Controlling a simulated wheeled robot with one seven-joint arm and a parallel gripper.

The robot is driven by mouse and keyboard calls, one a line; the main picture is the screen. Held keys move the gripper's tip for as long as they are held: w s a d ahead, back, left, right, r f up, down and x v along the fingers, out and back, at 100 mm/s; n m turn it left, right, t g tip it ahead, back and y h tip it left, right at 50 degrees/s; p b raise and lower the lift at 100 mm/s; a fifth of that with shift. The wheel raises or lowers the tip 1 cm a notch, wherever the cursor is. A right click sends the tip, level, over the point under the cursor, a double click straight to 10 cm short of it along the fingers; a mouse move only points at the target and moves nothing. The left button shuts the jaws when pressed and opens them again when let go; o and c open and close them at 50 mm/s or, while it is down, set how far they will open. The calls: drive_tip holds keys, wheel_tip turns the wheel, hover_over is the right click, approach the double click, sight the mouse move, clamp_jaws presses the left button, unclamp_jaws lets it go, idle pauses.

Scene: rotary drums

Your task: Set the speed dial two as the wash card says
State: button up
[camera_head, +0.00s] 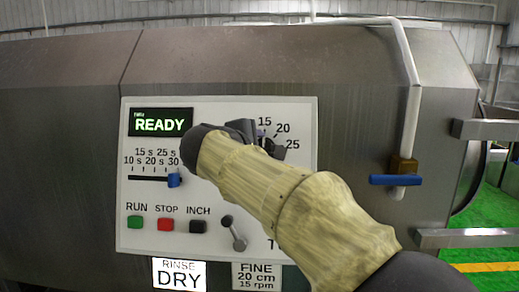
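The white control panel (300,108) is on the front of a grey metal drum. Its speed dial (279,151) shows only in part, as a dark knob with 15, 20 and 25 marked around its upper right. My gripper (258,136) is at the dial, and my arm hides most of the dial and where it points. I cannot tell whether the fingers touch or hold the knob.
A READY display (160,122), a blue slider (174,180), RUN, STOP and INCH buttons (165,224) and a small lever (238,240) are left of or below my arm. A RINSE DRY card (180,274) hangs lower left. A blue-handled valve (396,180) and pipe stand right.

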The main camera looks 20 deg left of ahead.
drive_tip(key=o, duration=0.7)
drive_tip(key=shift+o, duration=0.2)
drive_tip(key=shift+s, duration=0.1)
drive_tip(key=b+v, duration=0.2)
drive_tip(key=v, duration=1.5)
drive_tip(key=shift+b, duration=0.4)
